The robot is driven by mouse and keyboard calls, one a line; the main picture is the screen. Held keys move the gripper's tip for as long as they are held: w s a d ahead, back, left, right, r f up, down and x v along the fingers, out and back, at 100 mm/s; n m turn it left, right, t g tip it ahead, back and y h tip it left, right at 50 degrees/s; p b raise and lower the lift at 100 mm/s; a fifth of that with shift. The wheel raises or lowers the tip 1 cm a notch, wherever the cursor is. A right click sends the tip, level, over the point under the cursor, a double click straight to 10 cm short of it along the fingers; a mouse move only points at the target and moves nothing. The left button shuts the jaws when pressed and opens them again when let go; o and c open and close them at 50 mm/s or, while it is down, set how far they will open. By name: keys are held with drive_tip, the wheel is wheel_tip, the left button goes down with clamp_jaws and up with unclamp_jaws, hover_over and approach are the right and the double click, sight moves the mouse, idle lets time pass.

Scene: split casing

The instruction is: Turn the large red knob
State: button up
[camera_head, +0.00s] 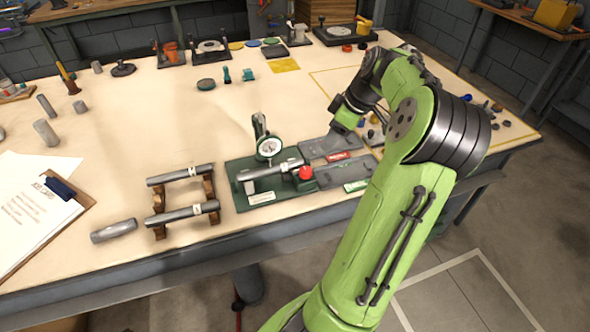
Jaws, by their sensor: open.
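The red knob (305,173) sits at the right end of a green-based fixture on the table, beside a grey cylinder lying in it. A round dial gauge (268,148) stands upright on the same fixture, behind the cylinder. The green base plate (241,168) lies near the table's front edge. My gripper (338,121) is at the end of my green arm, up and to the right of the knob and apart from it. It is open; its fingers are small and dark here, and partly hard to make out.
A rack with grey cylinders (182,213) stands left of the fixture. A clipboard (45,207) lies at far left. The table's middle is mostly clear.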

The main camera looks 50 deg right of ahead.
sight(307, 170)
drive_tip(key=b+x, duration=0.4)
drive_tip(key=x, duration=1.1)
drive_tip(key=shift+f+b, duration=0.2)
drive_tip(key=shift+b, duration=0.15)
drive_tip(key=shift+c, duration=0.2)
drive_tip(key=shift+r, duration=0.1)
drive_tip(key=c, duration=0.7)
